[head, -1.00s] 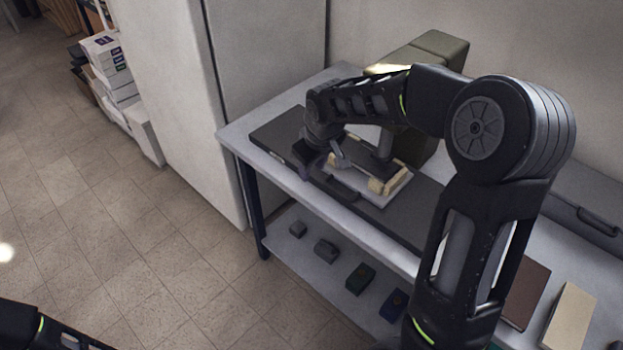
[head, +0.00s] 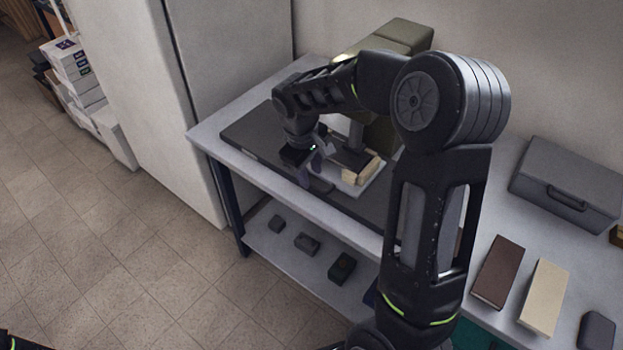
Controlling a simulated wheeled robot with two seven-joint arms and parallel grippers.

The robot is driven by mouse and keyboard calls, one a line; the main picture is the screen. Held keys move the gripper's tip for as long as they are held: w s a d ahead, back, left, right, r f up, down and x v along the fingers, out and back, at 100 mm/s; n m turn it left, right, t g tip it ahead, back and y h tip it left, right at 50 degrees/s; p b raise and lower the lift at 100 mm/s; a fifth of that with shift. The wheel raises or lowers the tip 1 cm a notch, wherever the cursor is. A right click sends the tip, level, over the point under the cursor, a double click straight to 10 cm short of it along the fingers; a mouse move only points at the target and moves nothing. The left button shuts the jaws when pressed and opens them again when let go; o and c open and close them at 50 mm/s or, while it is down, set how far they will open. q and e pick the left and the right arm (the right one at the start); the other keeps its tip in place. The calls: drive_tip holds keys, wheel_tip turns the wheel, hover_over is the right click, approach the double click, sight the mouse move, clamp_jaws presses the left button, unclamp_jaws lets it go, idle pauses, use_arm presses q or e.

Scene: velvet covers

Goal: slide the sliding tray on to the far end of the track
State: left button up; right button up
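The sliding tray (head: 374,188) is a pale plate with cream blocks (head: 360,170) and a dark piece on it. It sits part-way along a dark, flat track (head: 250,137) on the grey bench. A dark handle (head: 318,186) shows at its near left side. My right gripper (head: 312,170) points down just above this handle, left of the cream blocks. Its fingers are small and dark, and I cannot tell whether they are apart or touch the handle. My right arm hides the track's right part. My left gripper is out of view.
To the right on the bench are a grey case (head: 567,185), a brown book (head: 498,272), a cream block (head: 545,297) and a dark rounded item (head: 597,330). Several small items lie on the lower shelf (head: 290,265).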

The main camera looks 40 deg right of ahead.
sight(313, 185)
drive_tip(key=shift+w+d+f, duration=0.1)
drive_tip(key=shift+d+f, duration=0.1)
drive_tip(key=shift+f, duration=0.75)
drive_tip(key=shift+d+f, duration=0.15)
drive_tip(key=shift+f, duration=0.8)
clamp_jaws()
